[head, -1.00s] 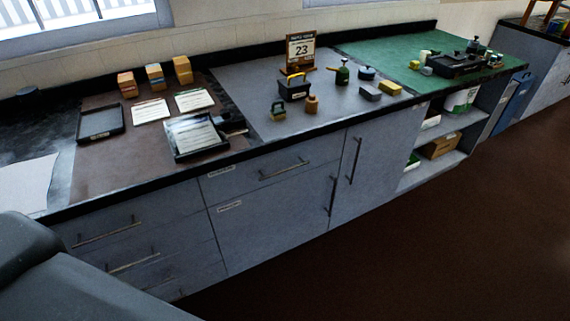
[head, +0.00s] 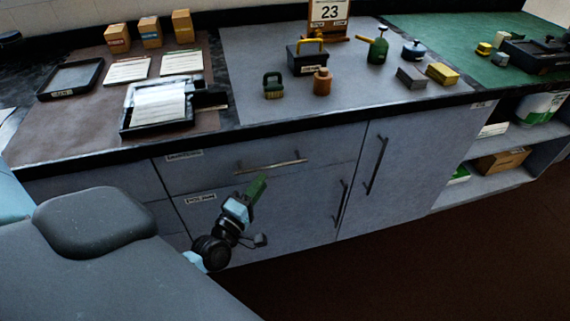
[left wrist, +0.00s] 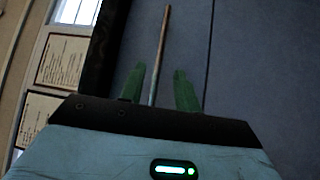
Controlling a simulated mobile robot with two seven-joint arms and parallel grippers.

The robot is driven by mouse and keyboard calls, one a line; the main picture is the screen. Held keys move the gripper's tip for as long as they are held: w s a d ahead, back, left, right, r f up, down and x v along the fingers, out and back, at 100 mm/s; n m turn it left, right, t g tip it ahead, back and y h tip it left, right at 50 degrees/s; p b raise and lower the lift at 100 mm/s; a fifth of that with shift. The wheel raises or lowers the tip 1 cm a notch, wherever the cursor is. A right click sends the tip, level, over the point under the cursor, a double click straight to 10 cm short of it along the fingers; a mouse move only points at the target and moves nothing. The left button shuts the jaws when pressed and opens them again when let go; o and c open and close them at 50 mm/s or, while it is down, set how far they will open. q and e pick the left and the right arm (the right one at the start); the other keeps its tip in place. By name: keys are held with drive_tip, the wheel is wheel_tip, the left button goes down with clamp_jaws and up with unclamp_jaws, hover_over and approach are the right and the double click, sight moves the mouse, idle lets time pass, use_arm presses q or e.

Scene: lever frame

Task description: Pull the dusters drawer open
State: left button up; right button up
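A grey-blue drawer front (head: 225,171) sits under the black counter edge, with a small label (head: 185,155) too blurred to read, so I cannot confirm it is the dusters drawer. It looks closed. Its metal bar handle (head: 270,165) is level. My left gripper (head: 258,186), with green fingers, is just below the handle in the head view. In the left wrist view the fingers (left wrist: 160,80) are apart, and the handle bar (left wrist: 163,45) shows in the gap between them. I cannot tell whether the fingers reach around it. My right gripper is not in view.
A labelled cupboard door (head: 275,205) with an upright handle (head: 341,204) is below; another door (head: 400,165) is to the right. The counter holds a black tray (head: 70,78), a black caddy (head: 307,60) and brushes. Open shelves (head: 480,190) stand at right. The floor is clear.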

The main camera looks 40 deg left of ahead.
sight(274, 166)
use_arm(q)
drive_tip(key=w, duration=0.5)
drive_tip(key=w+r, duration=0.1)
drive_tip(key=w, duration=0.1)
drive_tip(key=shift+w+a, duration=0.25)
clamp_jaws()
